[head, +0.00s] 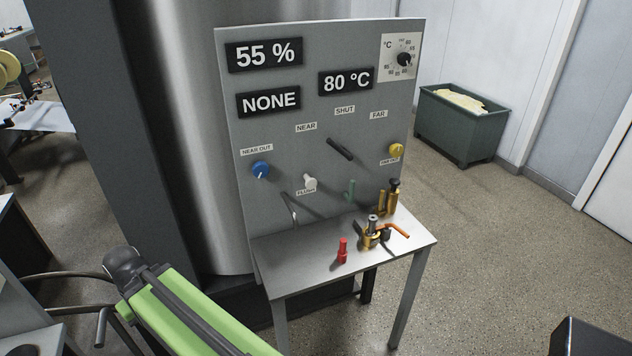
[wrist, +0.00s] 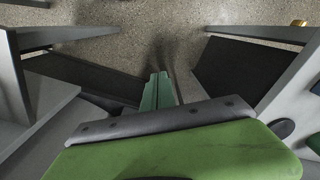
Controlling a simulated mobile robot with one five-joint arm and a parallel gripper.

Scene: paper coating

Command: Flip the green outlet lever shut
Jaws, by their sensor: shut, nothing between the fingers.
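A small green lever (head: 350,190) stands upright at the lower right of the grey control panel (head: 320,215), just above the back of a small metal table. I take it as the outlet lever; its pivot is too small to make out. My gripper (wrist: 160,77) is shut and empty in the wrist view, its green fingers together over the speckled floor. The lever does not show in the wrist view. In the head view my green arm is at the bottom left, well apart from the lever, and the fingers cannot be made out.
The metal table (head: 310,267) holds a red fitting (head: 343,251) and a brass valve with an orange handle (head: 398,231). A black lever (head: 340,149), blue knob (head: 260,170), white knob (head: 310,183) and yellow knob (head: 397,150) are on the panel.

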